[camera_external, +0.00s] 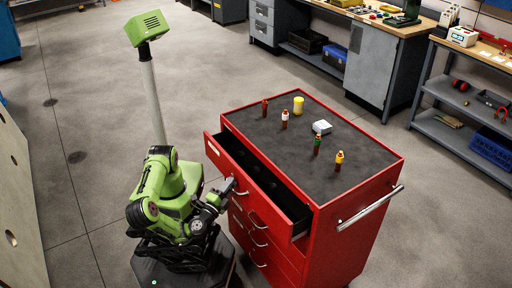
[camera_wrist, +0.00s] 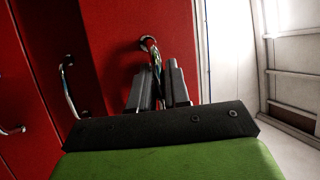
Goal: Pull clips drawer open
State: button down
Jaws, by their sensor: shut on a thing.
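The red tool cabinet (camera_external: 345,235) stands with its top drawer (camera_external: 213,146) pulled out, its dark inside showing from above. A white label is on that drawer's front, too small to read. My gripper (camera_external: 232,187) is at the drawer's front. In the wrist view my gripper (camera_wrist: 160,88) is shut on a metal handle (camera_wrist: 150,44) fixed to a red front. The part of the handle between the fingers is mostly hidden. I cannot tell from a label which drawer is the clips drawer.
Lower drawers with bar handles (camera_external: 258,240) are shut below. A side push bar (camera_external: 370,207) sticks out. Workbenches (camera_external: 375,70) stand behind; the floor at left is clear.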

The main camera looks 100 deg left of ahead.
jog(key=s+d+p, duration=0.1)
jog(key=s+d, duration=0.5)
jog(key=shift+p, duration=0.3)
jog(key=shift+s+d, duration=0.1)
jog(key=c, duration=1.4)
grip_release()
jog(key=shift+c, duration=0.2)
jog(key=b+v, duration=0.5)
jog(key=v, duration=1)
jog(key=shift+d, duration=0.4)
jog(key=shift+s, duration=0.15)
